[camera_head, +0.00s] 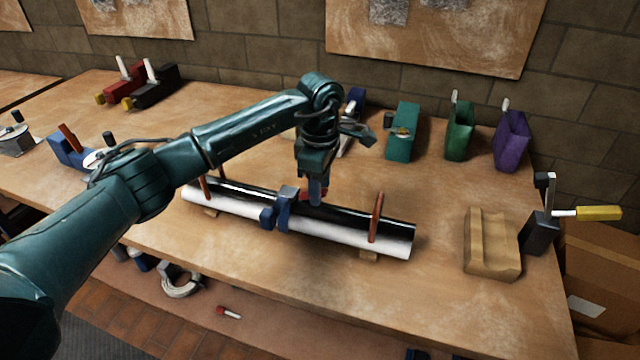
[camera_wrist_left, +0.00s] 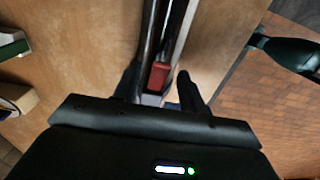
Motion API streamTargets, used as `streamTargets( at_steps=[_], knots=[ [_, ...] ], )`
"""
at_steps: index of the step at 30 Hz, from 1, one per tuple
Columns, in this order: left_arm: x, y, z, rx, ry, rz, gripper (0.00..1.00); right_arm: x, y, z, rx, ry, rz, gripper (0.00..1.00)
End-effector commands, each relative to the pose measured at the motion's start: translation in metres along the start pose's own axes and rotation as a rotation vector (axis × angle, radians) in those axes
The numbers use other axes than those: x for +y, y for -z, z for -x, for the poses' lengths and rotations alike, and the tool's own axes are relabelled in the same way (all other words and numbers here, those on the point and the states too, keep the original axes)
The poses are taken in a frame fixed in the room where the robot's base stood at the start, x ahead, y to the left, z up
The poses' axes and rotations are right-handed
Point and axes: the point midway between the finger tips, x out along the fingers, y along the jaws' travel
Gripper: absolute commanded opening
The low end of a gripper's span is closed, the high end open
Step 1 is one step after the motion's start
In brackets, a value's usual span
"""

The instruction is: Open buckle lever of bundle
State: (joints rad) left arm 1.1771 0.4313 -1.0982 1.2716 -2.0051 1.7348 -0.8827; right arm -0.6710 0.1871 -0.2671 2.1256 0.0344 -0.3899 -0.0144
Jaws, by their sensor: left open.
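The bundle of black and white pipes (camera_head: 335,222) lies across the table, strapped by brown bands near its ends. A blue buckle (camera_head: 276,213) sits around its middle. The red buckle lever (camera_head: 308,195) lies at the bundle's top, partly hidden by my left gripper (camera_head: 318,192). The gripper points down there from above. In the left wrist view the red lever (camera_wrist_left: 158,76) shows between the two dark fingers of the open gripper (camera_wrist_left: 160,88). I cannot tell whether a finger touches it. My right gripper is in neither view.
A wooden cradle block (camera_head: 490,245) and a dark clamp with a yellow handle (camera_head: 540,230) stand at the right. Teal (camera_head: 403,132), green (camera_head: 460,132) and purple (camera_head: 511,140) holders line the back. The table in front of the bundle is bare.

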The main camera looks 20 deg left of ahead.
Motion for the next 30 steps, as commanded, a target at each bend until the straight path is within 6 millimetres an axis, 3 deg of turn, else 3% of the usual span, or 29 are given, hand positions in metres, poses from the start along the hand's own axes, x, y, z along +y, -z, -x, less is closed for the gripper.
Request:
streamTargets(
  at_steps=[11,27,30],
  knots=[
    [0.0,-0.0003,-0.0076,-0.001,0.0,0.0,0.42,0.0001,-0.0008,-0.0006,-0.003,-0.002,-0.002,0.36],
    [0.0,-0.0002,-0.0071,-0.001,-0.001,0.0,0.0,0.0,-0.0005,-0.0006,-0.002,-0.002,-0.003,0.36],
    [0.0,-0.0001,-0.0071,-0.002,-0.001,0.0,0.0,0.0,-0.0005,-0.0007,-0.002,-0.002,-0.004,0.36]
  ],
)
